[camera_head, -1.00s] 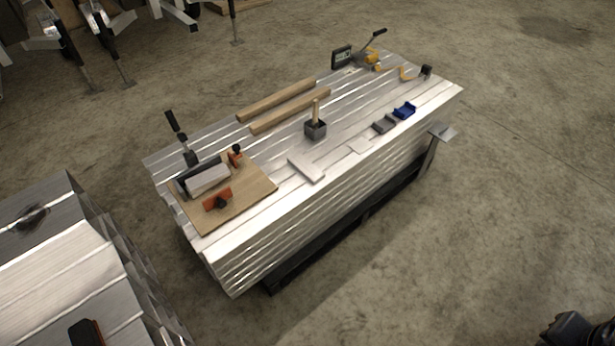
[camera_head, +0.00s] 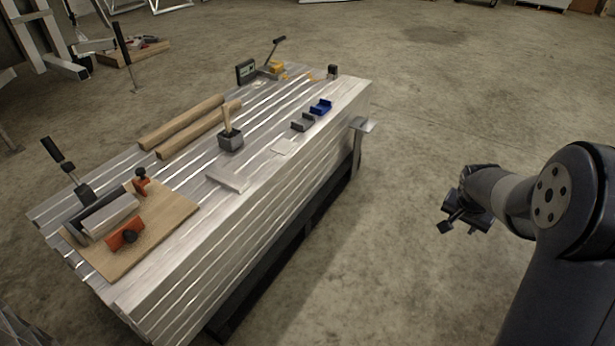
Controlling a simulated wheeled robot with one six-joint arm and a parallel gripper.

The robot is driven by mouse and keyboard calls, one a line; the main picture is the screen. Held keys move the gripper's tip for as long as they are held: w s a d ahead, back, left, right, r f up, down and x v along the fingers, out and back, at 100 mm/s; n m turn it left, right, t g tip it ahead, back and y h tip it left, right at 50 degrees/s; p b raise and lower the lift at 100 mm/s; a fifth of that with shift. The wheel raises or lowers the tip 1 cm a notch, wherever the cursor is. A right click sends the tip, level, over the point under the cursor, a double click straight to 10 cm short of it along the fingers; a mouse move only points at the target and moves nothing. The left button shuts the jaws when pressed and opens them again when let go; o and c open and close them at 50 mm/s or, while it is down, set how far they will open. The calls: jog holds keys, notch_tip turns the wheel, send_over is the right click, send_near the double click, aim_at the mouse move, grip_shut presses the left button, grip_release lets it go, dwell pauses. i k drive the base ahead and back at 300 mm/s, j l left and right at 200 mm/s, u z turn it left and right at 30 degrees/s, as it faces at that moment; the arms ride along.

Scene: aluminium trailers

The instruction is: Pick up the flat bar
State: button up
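A short flat silver bar (camera_head: 228,178) lies on the near half of the ridged aluminium stack (camera_head: 168,292), in front of a small dark square block. A thinner, paler flat plate (camera_head: 283,147) lies further right on the same stack; I cannot tell for sure which of the two is the flat bar. My gripper (camera_head: 459,226) is over the floor at the right, well apart from the stack. It is small and dark here, and its finger gap is unclear. Nothing shows held in it.
A wooden board (camera_head: 165,225) with orange clamps and a metal block is on the stack's left end. Two wooden bars (camera_head: 185,122), a dark block (camera_head: 231,142), a grey bracket (camera_head: 302,122) and a blue bracket (camera_head: 321,107) stand there too. The floor between is clear.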

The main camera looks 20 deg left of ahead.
aim_at(233, 182)
jog(key=u, duration=0.45)
jog(key=i+u, duration=0.1)
jog(key=u, duration=0.8)
jog(key=i+l+u, duration=0.1)
jog(key=u, duration=0.35)
jog(key=i+l+u, duration=0.35)
jog(key=l+u, duration=0.4)
jog(key=i+l+u, duration=0.15)
jog(key=l+u, duration=0.2)
jog(key=l, duration=0.3)
jog(key=l+u, duration=0.4)
jog(key=l, duration=1.25)
